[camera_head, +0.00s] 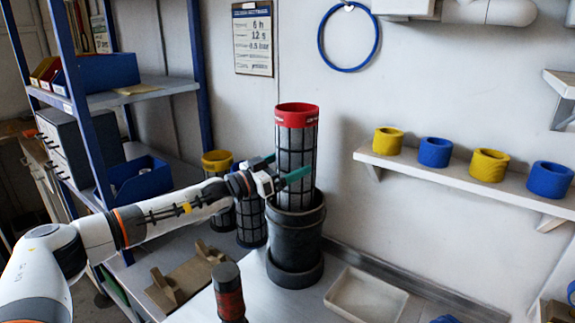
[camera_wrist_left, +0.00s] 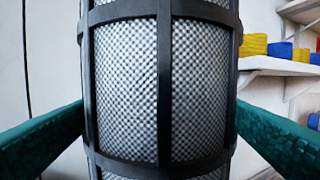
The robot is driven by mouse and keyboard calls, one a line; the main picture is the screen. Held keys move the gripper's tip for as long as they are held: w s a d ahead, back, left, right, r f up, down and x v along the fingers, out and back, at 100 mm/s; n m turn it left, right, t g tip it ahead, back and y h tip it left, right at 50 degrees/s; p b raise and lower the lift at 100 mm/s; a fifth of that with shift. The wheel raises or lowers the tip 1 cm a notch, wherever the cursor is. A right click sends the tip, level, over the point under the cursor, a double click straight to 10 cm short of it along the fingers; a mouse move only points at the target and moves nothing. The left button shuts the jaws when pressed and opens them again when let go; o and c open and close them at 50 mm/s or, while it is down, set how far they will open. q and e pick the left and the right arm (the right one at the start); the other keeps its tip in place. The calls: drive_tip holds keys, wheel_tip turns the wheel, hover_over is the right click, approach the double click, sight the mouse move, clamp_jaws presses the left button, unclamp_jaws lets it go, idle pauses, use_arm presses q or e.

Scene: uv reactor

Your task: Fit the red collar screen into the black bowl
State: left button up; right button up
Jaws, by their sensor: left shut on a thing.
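The red collar screen (camera_head: 297,150) is a tall grey mesh cylinder with black ribs and a red ring on top. It stands about upright over the black bowl (camera_head: 295,250), and its lower end is hidden behind the bowl's rim. I cannot tell how deep it sits. My left gripper (camera_head: 280,170) is shut on the screen's middle, with one green finger on each side. In the left wrist view the screen's mesh (camera_wrist_left: 160,90) fills the middle between both fingers. My right gripper is not in view.
A yellow-collared screen (camera_head: 217,161) and another dark mesh screen (camera_head: 251,220) stand left of the bowl. A dark red-banded cylinder (camera_head: 229,292) is in front. A shallow tray (camera_head: 366,296) lies right of the bowl. A wall shelf (camera_head: 450,178) holds yellow and blue rings.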

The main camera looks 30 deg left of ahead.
sight(279, 195)
use_arm(q)
drive_tip(key=shift+f+b, duration=3.45)
drive_tip(key=shift+f, duration=0.2)
drive_tip(key=shift+r+p, duration=0.25)
drive_tip(key=shift+p, duration=0.05)
